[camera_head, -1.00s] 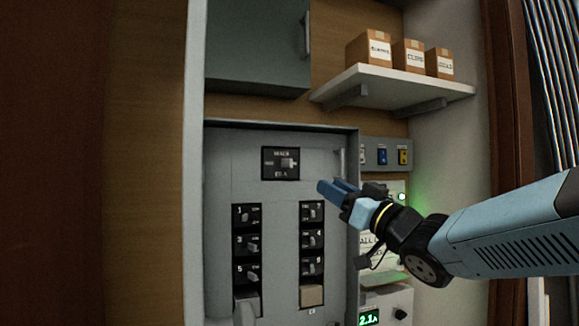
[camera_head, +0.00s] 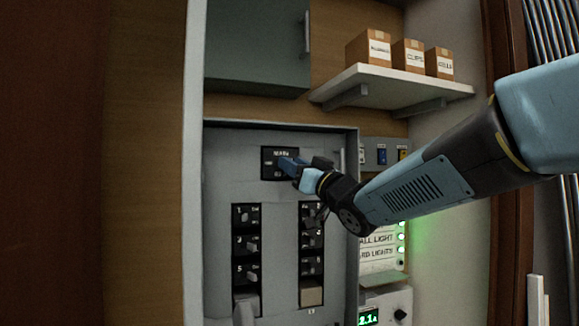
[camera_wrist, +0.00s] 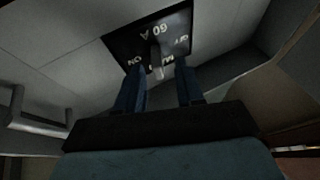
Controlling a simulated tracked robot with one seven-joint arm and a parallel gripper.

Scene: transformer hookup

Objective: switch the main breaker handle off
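The main breaker (camera_head: 268,170) is a black plate near the top of the grey panel, marked "MAIN" and "60 A". My gripper (camera_head: 284,163) reaches it from the right, its fingertips over the plate. In the wrist view the plate (camera_wrist: 122,45) shows upside down, with "ON" at left and what looks like "OFF" at right. The pale handle (camera_wrist: 157,66) stands out from it, between the two blue fingers of my gripper (camera_wrist: 158,82). The fingers are apart, with a gap on each side of the handle. In the head view the fingers hide the handle.
Smaller numbered breakers sit below in a left column (camera_head: 246,243) and a right column (camera_head: 312,240). A panel door handle (camera_wrist: 40,122) stands out at left in the wrist view. A shelf (camera_head: 400,88) with boxes hangs above right. A lit label board (camera_head: 380,238) is at right.

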